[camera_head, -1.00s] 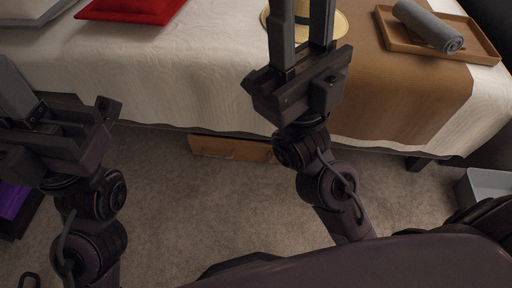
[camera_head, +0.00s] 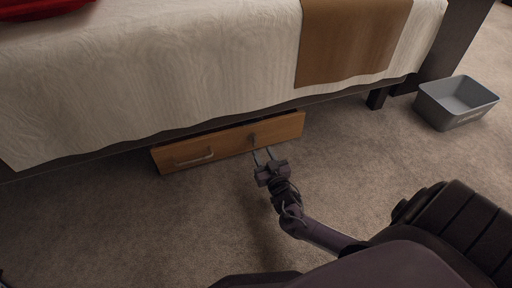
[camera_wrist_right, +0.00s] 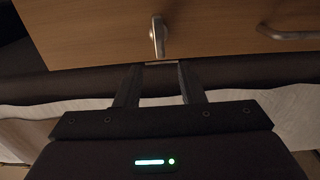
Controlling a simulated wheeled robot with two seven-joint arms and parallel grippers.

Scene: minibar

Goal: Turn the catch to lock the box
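The box (camera_head: 228,141) is a wooden, drawer-like box under the bed, with its front face toward me and a metal bar handle (camera_head: 195,160) on its left part. The catch (camera_head: 251,138) is a small metal lever on the upper right part of that face. In the right wrist view the catch (camera_wrist_right: 157,37) shows beyond the fingertips, and the handle (camera_wrist_right: 290,33) is to its right. My right gripper (camera_head: 262,155) is open just in front of the catch; its fingers (camera_wrist_right: 158,68) are apart, with no visible contact with the lever. My left gripper is out of view.
The bed (camera_head: 200,60) with its white cover and brown runner (camera_head: 345,45) overhangs the box. A dark bed leg (camera_head: 377,98) stands to the right. A grey bin (camera_head: 456,103) sits farther right on the carpet. The carpet in front of the box is clear.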

